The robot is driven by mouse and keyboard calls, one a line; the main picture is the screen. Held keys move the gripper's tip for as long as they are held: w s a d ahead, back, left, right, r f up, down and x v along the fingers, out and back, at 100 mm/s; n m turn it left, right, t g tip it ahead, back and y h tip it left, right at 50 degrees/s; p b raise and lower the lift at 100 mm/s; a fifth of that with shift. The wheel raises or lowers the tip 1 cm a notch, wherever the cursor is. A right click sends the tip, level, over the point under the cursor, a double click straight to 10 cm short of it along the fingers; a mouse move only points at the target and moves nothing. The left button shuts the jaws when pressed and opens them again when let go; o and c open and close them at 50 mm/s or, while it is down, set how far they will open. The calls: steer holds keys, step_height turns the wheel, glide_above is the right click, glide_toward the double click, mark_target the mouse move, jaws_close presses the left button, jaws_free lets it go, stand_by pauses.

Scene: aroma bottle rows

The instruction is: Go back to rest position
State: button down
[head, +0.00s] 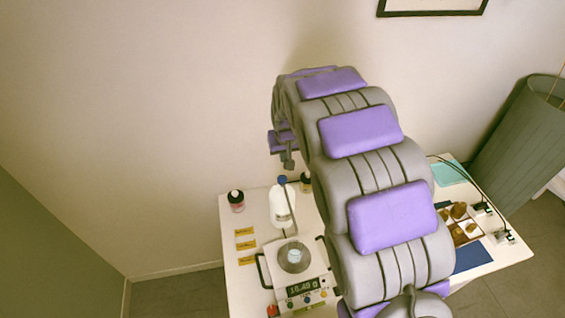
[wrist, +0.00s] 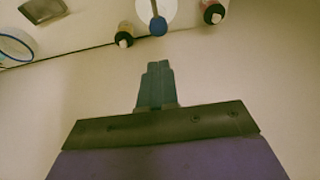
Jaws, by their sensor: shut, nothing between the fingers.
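My gripper (head: 288,158) hangs from the end of my raised arm, above the back part of the white table, in the head view. In the wrist view my gripper (wrist: 155,72) has its two fingers together with nothing between them. A white bottle with a blue top (head: 281,206) stands below it, apart from the fingers. In the wrist view the blue top (wrist: 158,26) is at the upper middle. A dark bottle with a light cap (head: 236,202) stands to the left. Another bottle (head: 305,184) is partly hidden behind my arm.
A scale (head: 310,270) with a small cup (head: 295,256) stands at the front, beside yellow labels (head: 245,245). A grey-green bin (head: 520,140) stands beyond the table. The wall is behind; the air around my gripper looks clear.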

steer(key=shift+s+r, duration=0.15)
steer(key=shift+r, duration=0.4)
steer(key=s+d+r+m+g+b, duration=0.15)
steer(key=s+d, duration=0.25)
steer(key=s, duration=0.5)
steer(key=s+d+r+g+b, duration=0.15)
steer(key=s+d, duration=0.25)
steer(key=s, duration=0.5)
steer(key=s+d+g, duration=0.1)
steer(key=s+d, duration=0.1)
steer(key=s, duration=1)
steer(key=s+d+f+g+b, duration=0.1)
steer(key=s+d, duration=0.1)
steer(key=s, duration=1)
steer(key=shift+s+m+h, duration=0.3)
steer(key=shift+m, duration=0.05)
steer(key=shift+w+a+f, duration=0.1)
steer(key=shift+w, duration=0.05)
